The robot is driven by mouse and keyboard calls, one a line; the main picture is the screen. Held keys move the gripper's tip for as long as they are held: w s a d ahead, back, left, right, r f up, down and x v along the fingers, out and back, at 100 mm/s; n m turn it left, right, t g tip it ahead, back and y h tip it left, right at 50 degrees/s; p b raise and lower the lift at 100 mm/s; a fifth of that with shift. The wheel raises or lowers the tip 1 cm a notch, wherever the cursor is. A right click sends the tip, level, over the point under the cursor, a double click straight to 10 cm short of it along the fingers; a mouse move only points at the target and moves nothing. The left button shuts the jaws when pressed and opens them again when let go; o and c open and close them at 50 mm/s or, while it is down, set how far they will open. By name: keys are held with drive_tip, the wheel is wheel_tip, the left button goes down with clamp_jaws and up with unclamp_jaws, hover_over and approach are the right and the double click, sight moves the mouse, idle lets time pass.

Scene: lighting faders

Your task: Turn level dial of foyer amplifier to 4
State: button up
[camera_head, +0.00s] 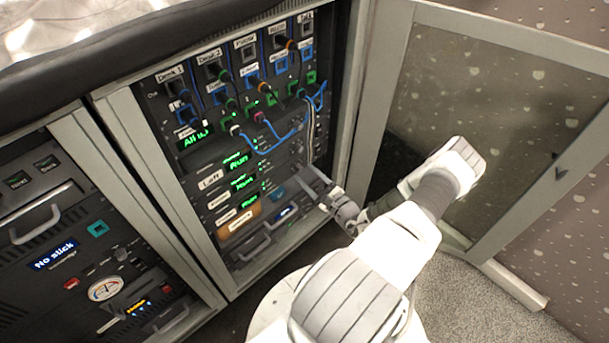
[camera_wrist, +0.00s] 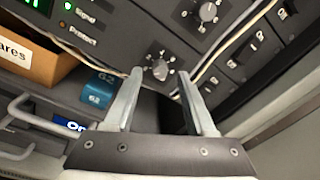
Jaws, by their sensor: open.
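My gripper (camera_wrist: 160,76) is open in the wrist view, its two fingers pointing at a dark panel. A small grey round dial (camera_wrist: 159,70) with marks around it sits between the fingertips; I cannot tell whether they touch it. A second grey dial (camera_wrist: 208,12) is on the panel above and to the right. In the head view my gripper (camera_head: 306,180) is at the right side of the middle rack's lower units, and it hides the dial there. The amplifier labels and the dial's number are too small to read, so I cannot tell which unit is the foyer amplifier.
Blue patch cables (camera_head: 270,138) hang in front of the rack's upper units. Pale cables (camera_wrist: 222,42) run beside the dials. An orange-brown box (camera_wrist: 38,55) and a teal tag (camera_wrist: 100,85) lie left of the gripper. A glazed cabinet door (camera_head: 490,88) stands open at right.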

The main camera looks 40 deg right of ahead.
drive_tip(key=shift+w, duration=0.9)
drive_tip(key=shift+c, duration=0.3)
clamp_jaws()
